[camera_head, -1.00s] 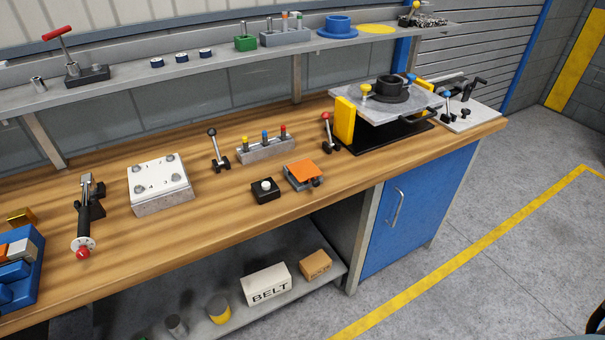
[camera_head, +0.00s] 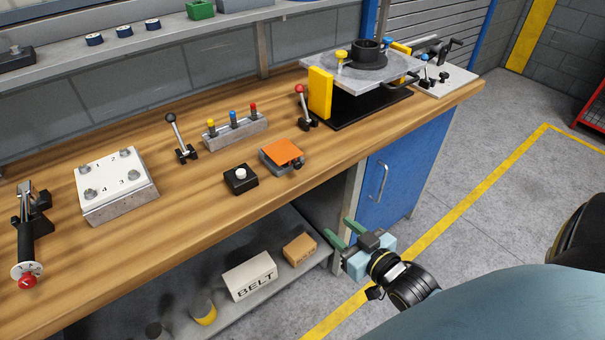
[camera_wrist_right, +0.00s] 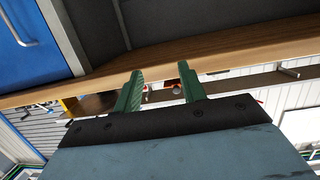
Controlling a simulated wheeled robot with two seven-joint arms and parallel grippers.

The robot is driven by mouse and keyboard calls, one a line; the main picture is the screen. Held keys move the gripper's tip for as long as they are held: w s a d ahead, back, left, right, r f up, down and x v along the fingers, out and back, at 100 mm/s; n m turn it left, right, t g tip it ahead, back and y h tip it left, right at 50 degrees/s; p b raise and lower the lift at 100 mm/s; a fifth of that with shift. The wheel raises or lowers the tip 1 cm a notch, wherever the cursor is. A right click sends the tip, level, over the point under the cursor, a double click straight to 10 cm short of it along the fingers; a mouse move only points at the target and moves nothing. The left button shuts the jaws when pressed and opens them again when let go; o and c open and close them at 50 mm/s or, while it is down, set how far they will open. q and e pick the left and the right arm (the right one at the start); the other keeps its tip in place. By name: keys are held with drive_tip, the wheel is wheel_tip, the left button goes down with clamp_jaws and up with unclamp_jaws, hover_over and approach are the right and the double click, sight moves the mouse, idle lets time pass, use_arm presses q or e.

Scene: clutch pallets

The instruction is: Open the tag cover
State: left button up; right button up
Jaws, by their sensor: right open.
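The orange cover (camera_head: 284,151) lies over a small grey box (camera_head: 268,161) near the front edge of the workbench; it looks closed, and a dark knob (camera_head: 298,165) is at its right front. My right gripper (camera_head: 341,232) is open and empty, in front of the bench and below its top, to the lower right of the orange cover and apart from it. In the right wrist view its two green fingers (camera_wrist_right: 160,70) are spread with nothing between them. I cannot make out the orange cover surely in that view. My left gripper is not in view.
A black box with a white button (camera_head: 240,178) stands just left of the cover. Behind are a block with coloured pegs (camera_head: 235,133) and a red-knobbed lever (camera_head: 301,102). The bench's front edge (camera_head: 225,218) and blue cabinet (camera_head: 405,175) lie near my right gripper.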

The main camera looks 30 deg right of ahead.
drive_tip(key=t, duration=0.2)
approach(299, 166)
drive_tip(key=s, duration=0.4)
drive_tip(key=shift+y, duration=0.3)
drive_tip(key=w, duration=0.6)
drive_tip(key=w+b, duration=0.1)
drive_tip(key=w, duration=0.6)
drive_tip(key=shift+a+f, duration=0.1)
drive_tip(key=shift+f, duration=0.05)
drive_tip(key=shift+c, duration=0.2)
clamp_jaws()
